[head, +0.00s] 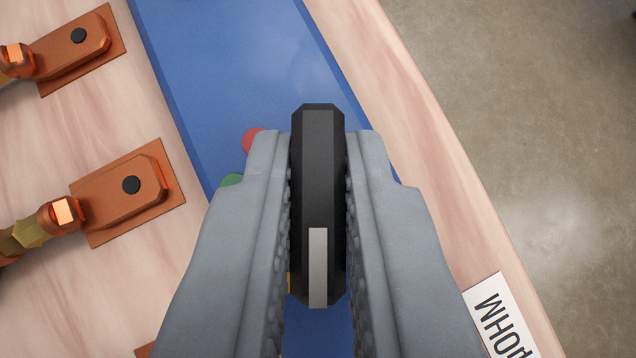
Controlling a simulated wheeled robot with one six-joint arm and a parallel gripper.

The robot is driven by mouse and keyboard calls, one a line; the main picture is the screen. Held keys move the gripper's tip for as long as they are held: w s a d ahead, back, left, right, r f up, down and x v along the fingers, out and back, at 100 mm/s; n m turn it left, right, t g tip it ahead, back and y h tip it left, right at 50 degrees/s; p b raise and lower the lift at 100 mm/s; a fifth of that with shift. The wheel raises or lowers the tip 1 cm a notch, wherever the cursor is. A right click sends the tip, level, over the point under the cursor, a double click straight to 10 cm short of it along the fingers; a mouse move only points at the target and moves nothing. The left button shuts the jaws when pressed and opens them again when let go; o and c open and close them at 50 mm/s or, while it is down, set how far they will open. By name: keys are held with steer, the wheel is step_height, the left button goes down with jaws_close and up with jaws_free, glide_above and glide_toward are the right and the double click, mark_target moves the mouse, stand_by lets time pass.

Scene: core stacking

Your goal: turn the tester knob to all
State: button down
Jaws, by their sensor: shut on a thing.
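The tester knob (318,180) is a long black bar with a pale grey pointer stripe at its lower end. It stands over the blue tester panel (225,60), and its long side runs up and down the picture. My gripper (318,165) is shut on the knob, with one grey finger along each side. A red dot (252,139) and a green dot (232,180) show on the panel to the left of the left finger. A sliver of yellow shows low beside the knob. The fingers hide the rest of the panel around the knob, and no "all" mark can be read.
Two orange clamp-like blocks with black buttons, one at upper left (85,45) and one at middle left (125,190), sit on the wooden table (395,90). A white label (500,315) lies at lower right. Beyond the table's right edge is grey floor (560,130).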

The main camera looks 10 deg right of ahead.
steer(key=m+g+h, duration=0.1)
steer(key=m+h, duration=0.1)
steer(key=m, duration=0.1)
steer(key=m+g+h, duration=0.1)
steer(key=m+h, duration=0.1)
steer(key=m, duration=0.1)
steer(key=shift+w+a+m+h, duration=0.1)
steer(key=shift+a+m+h, duration=0.1)
steer(key=shift+m+h, duration=0.2)
steer(key=m+g+h, duration=0.2)
steer(key=m+g, duration=0.2)
steer(key=m, duration=0.1)
steer(key=shift+w+m, duration=0.1)
steer(key=shift+m, duration=0.2)
steer(key=shift+h, duration=0.3)
steer(key=c, duration=1.5)
jaws_free()
steer(key=shift+o, duration=0.2)
steer(key=v, duration=1.7)
steer(key=shift+a+r, duration=0.15)
steer(key=shift+r, duration=0.05)
